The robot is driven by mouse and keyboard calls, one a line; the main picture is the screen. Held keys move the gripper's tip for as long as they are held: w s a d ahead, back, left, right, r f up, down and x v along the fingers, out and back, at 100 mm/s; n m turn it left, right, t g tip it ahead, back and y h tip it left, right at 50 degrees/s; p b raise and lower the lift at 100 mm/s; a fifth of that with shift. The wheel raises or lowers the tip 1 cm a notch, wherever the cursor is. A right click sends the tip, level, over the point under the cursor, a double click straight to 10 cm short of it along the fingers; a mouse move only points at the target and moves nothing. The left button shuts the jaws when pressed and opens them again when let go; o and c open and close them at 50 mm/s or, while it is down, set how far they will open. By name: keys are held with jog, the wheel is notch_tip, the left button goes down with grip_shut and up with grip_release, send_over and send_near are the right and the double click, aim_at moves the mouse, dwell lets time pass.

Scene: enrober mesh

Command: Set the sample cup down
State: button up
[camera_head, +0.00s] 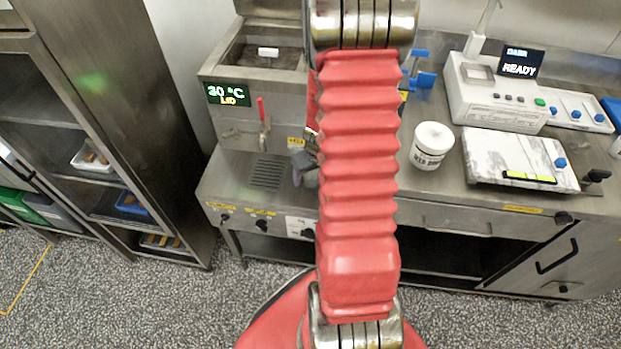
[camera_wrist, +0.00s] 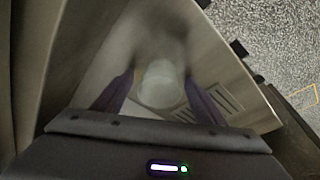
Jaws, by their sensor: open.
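A pale, translucent sample cup (camera_wrist: 160,88) shows blurred between the two dark fingers of my gripper (camera_wrist: 159,76) in the wrist view. The fingers are open, one on each side of the cup; I cannot tell whether either touches it. The cup appears to be at the steel counter beside the slotted grille, though contact under its base is hidden. In the head view my gripper (camera_head: 306,168) is mostly hidden behind my red arm, and the cup cannot be made out there.
The steel counter (camera_head: 225,188) has a slotted grille (camera_head: 267,174) left of my gripper. A tank with a 30 °C display (camera_head: 228,95) stands behind.

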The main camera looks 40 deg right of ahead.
jog(key=shift+c, duration=0.4)
jog(key=c, duration=1.1)
jog(key=shift+r, duration=0.15)
notch_tip(320, 180, up, 10)
dwell(0.4)
dwell(0.5)
